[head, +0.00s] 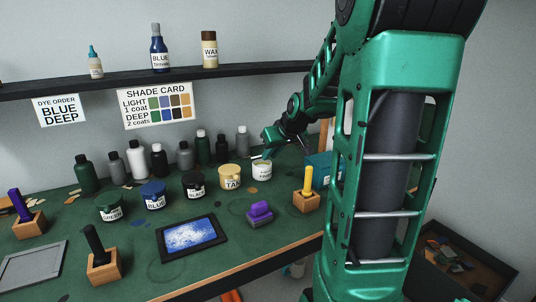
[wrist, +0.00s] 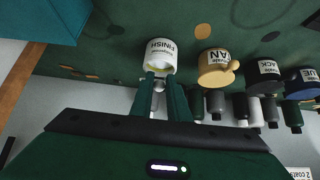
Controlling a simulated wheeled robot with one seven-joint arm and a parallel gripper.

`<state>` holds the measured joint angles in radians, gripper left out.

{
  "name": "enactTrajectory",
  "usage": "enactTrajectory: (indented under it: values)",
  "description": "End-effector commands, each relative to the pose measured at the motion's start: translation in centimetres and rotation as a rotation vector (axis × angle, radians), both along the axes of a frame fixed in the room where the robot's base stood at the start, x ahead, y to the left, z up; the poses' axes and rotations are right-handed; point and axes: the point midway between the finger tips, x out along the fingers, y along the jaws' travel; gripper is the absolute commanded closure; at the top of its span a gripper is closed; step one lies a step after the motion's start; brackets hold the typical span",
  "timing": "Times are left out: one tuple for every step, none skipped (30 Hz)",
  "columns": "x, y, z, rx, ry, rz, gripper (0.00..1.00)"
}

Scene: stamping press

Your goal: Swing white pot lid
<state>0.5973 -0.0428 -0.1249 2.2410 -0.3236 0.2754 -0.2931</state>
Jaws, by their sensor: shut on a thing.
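The white pot (head: 262,172), labelled FINISH, stands at the right end of the row of pots on the green bench. In the wrist view the white pot (wrist: 162,55) is just beyond my fingertips. My gripper (head: 264,157) is at the top of the pot. In the wrist view my gripper (wrist: 164,82) is shut on the white pot lid at the pot's top edge. The fingers hide most of the lid, so I cannot tell how far it is turned. A thin yellowish strip shows at the pot's top.
The tan pot (head: 230,177) stands close to the left of the white pot, with black, blue and green pots beyond. Several bottles line the back. A yellow-handled stamp (head: 307,182) and a teal box (head: 319,168) stand to the right. A purple block (head: 260,213) lies in front.

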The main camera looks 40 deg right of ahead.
Motion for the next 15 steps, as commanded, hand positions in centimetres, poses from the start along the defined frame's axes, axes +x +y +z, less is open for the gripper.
enactTrajectory:
  values:
    - [-0.1,0.3,-0.3,0.004,0.004,0.005,0.99]
    - [-0.1,0.3,-0.5,0.005,0.005,0.005,0.99]
    - [-0.2,0.4,-0.7,0.006,0.005,0.005,0.99]
    - [-0.3,0.4,-0.9,0.006,0.006,0.005,0.99]
    - [-0.4,0.4,-1.1,0.006,0.006,0.005,0.99]
    - [-0.5,0.4,-1.3,0.005,0.005,0.005,0.99]
    - [-0.6,0.5,-1.6,0.005,0.005,0.005,0.99]
    - [-0.7,0.5,-1.8,0.007,0.005,0.005,0.99]
    - [-0.9,0.5,-2.1,0.006,0.006,0.005,0.99]
    - [-0.9,0.5,-2.3,0.006,0.006,0.005,0.99]
    - [-1.0,0.5,-2.5,0.005,0.005,0.005,0.99]
    - [-1.1,0.6,-2.6,0.004,0.004,0.005,0.99]
    - [-1.1,0.6,-2.8,0.004,0.004,0.005,0.99]
    - [-1.2,0.6,-2.8,0.004,0.004,0.005,0.99]
    - [-1.2,0.6,-2.9,0.004,0.004,0.005,0.99]
